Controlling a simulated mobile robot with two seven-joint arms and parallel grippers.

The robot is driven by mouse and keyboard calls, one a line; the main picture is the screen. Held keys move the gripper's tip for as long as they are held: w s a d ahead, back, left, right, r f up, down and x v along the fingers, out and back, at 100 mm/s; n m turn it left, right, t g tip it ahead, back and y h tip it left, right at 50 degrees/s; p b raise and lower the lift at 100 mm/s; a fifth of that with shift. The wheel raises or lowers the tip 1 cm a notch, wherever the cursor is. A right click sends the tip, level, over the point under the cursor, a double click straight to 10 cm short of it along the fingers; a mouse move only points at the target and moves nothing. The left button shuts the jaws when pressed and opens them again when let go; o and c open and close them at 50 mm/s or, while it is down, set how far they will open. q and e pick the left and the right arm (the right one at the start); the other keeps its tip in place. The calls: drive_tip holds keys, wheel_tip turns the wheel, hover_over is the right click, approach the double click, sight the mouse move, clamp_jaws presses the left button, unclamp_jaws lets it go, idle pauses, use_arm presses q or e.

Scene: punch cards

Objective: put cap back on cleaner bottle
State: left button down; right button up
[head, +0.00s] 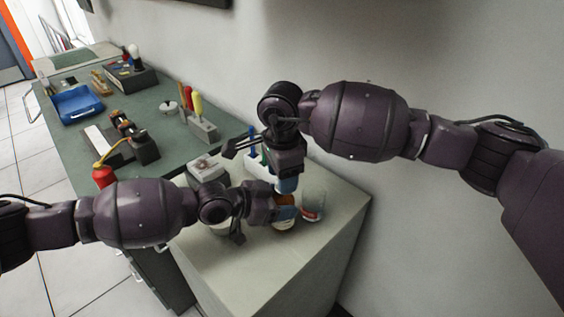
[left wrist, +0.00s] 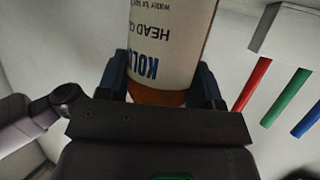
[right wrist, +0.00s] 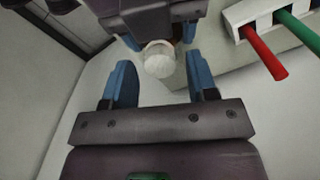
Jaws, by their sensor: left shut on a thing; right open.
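The cleaner bottle (left wrist: 170,45), white-labelled with an amber base, stands between the fingers of my left gripper (left wrist: 163,82), which is shut on it. In the head view its amber part (head: 284,225) shows low on the pale cabinet top, mostly hidden by my grippers. My right gripper (right wrist: 161,82) is open and empty, pointing down above the bottle. In the right wrist view a round white top (right wrist: 159,60) shows at the bottle, ahead of and between the open fingers. I cannot tell whether it is the cap or the bare bottle top.
A clear jar (head: 314,198) with something red stands right of the grippers. A box (head: 207,168) lies behind. The cabinet's front top (head: 270,265) is clear.

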drive_tip(key=shift+f, duration=0.45)
drive_tip(key=c, duration=0.9)
drive_tip(key=shift+m, duration=1.6)
drive_tip(key=shift+c, duration=0.2)
drive_tip(key=o, duration=1)
